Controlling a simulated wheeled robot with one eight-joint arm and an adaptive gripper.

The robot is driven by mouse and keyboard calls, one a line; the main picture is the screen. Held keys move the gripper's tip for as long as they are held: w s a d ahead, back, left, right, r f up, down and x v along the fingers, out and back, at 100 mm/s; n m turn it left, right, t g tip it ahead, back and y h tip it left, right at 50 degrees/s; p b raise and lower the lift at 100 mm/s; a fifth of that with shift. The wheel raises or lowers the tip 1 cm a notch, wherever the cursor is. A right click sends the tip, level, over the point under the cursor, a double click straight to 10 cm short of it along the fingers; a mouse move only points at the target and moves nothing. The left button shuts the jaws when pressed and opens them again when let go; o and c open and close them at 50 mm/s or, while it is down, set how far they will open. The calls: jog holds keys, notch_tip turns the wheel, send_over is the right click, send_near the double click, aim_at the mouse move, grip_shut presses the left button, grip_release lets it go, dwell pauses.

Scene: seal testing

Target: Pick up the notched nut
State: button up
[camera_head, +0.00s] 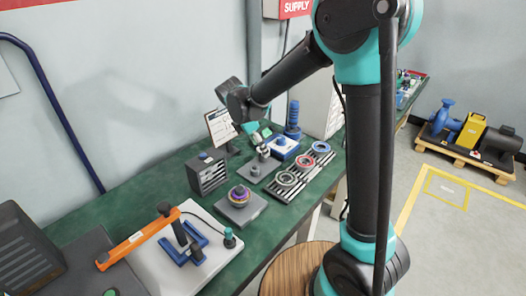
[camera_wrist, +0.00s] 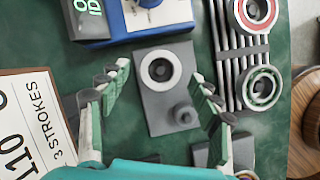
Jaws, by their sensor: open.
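A grey round part with a dark centre hole (camera_wrist: 160,70), which looks like the notched nut, sits on a grey plate (camera_wrist: 150,112) in the wrist view. Its notches are too small to make out. A short grey post (camera_wrist: 183,114) stands on the same plate, below and right of it. My gripper (camera_wrist: 158,76) is open and empty, its fingertips on either side of the part in the picture. I cannot tell the height between them. In the head view the plate (camera_head: 257,175) lies on the green bench, with my gripper (camera_head: 252,128) over that area.
A rack (camera_wrist: 232,55) with red and green-marked rings lies to the right. A blue fixture (camera_wrist: 120,22) stands beyond the plate. A sign board (camera_wrist: 35,120) is at left. In the head view, a plate with stacked purple rings (camera_head: 240,205) stands nearer on the green bench (camera_head: 150,195).

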jog(key=shift+f, duration=0.15)
jog(key=c, duration=1.3)
jog(key=shift+c, duration=0.2)
